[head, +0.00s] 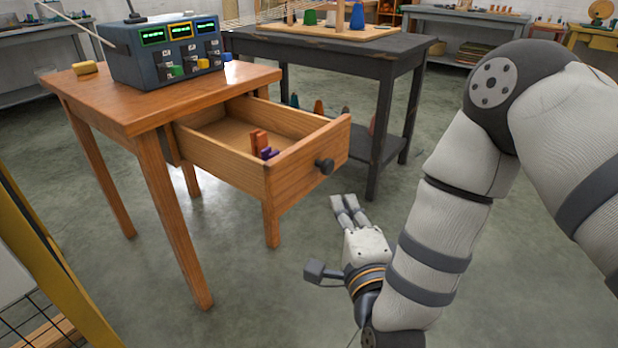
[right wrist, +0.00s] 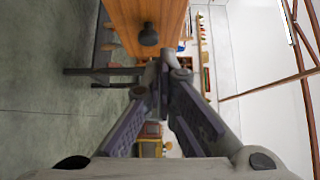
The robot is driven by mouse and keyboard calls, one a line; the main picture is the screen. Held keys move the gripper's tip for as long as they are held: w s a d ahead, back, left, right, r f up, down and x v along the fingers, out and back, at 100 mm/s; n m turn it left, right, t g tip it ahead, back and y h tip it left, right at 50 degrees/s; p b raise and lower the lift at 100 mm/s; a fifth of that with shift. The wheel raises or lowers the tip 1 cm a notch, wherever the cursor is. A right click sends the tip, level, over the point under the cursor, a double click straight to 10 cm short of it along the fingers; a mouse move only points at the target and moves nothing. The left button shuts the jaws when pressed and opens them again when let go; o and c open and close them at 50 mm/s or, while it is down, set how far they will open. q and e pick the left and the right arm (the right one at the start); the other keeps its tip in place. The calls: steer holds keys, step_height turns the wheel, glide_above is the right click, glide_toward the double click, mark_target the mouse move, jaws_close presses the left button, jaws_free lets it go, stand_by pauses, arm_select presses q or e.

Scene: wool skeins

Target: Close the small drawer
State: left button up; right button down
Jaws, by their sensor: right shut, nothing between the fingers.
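The small drawer (head: 222,181) of the wooden table stands pulled well out, and its round dark knob (head: 325,166) sits on the front panel. A few small orange and purple pieces (head: 262,146) lie inside it. My right gripper (head: 345,206) is low in front of the drawer, apart from it, with its fingers shut and empty. In the right wrist view the shut fingertips (right wrist: 168,60) point toward the drawer front (right wrist: 150,16), and the knob (right wrist: 148,36) shows just beyond them. My left gripper is in neither view.
The wooden table (head: 110,112) carries a blue control box (head: 168,55) and a yellow block (head: 85,68). A dark workbench (head: 345,45) stands close behind the drawer. A yellow frame (head: 45,265) is at the left edge. The floor before the drawer is clear.

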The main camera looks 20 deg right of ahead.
steer(key=b, duration=0.1)
glide_toward(312, 159)
steer(key=w+d, duration=0.2)
steer(key=d, duration=0.1)
steer(key=shift+w+a+b, duration=0.4)
steer(key=shift+w+a, duration=0.75)
steer(key=shift+w, duration=0.2)
steer(key=shift+a, duration=0.1)
